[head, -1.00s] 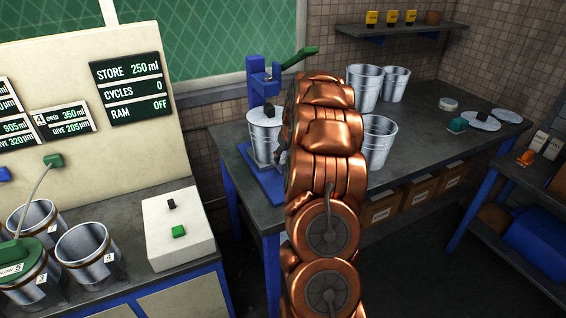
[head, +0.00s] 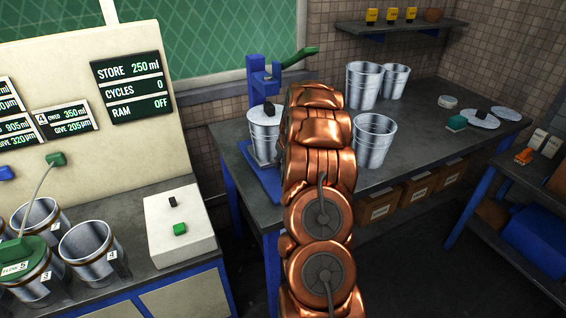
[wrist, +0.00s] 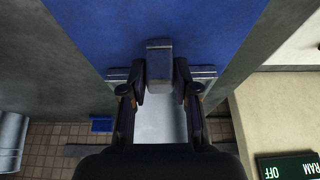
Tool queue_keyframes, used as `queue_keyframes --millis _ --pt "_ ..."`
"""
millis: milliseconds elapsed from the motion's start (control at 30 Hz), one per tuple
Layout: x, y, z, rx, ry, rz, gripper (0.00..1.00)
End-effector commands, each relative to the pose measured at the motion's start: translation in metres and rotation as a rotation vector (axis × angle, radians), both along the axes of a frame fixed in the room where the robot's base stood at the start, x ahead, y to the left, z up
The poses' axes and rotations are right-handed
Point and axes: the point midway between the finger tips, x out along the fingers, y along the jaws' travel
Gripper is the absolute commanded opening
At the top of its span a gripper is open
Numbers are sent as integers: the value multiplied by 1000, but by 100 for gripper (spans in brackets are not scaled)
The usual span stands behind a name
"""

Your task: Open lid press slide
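The lid press (head: 257,82) is a blue frame with a green lever (head: 300,57), on the back table in the head view. A metal pail (head: 264,132) with a pale lid and a dark knob stands in it, on its blue base (head: 262,178). My copper arm hides part of the base and the gripper in the head view. In the wrist view my gripper (wrist: 161,86) has a finger on either side of a grey block (wrist: 159,58), in front of a blue surface (wrist: 165,20). The block looks like the slide's handle. Whether the fingers press on it is unclear.
Several open pails (head: 374,140) stand right of the press, with loose lids (head: 480,119) farther right. A white control box (head: 179,226) and numbered pails (head: 89,252) occupy the left bench. Floor shows between the back table and the right shelf (head: 525,180).

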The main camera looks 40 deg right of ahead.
Motion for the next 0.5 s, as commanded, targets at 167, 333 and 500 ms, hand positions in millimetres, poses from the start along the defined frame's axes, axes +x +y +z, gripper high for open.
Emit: queue_keyframes --millis 167,333,500 --pt "0 0 0 0 0 0 8" --pt "0 0 0 0 0 0 0" --pt "0 0 0 0 0 0 0"
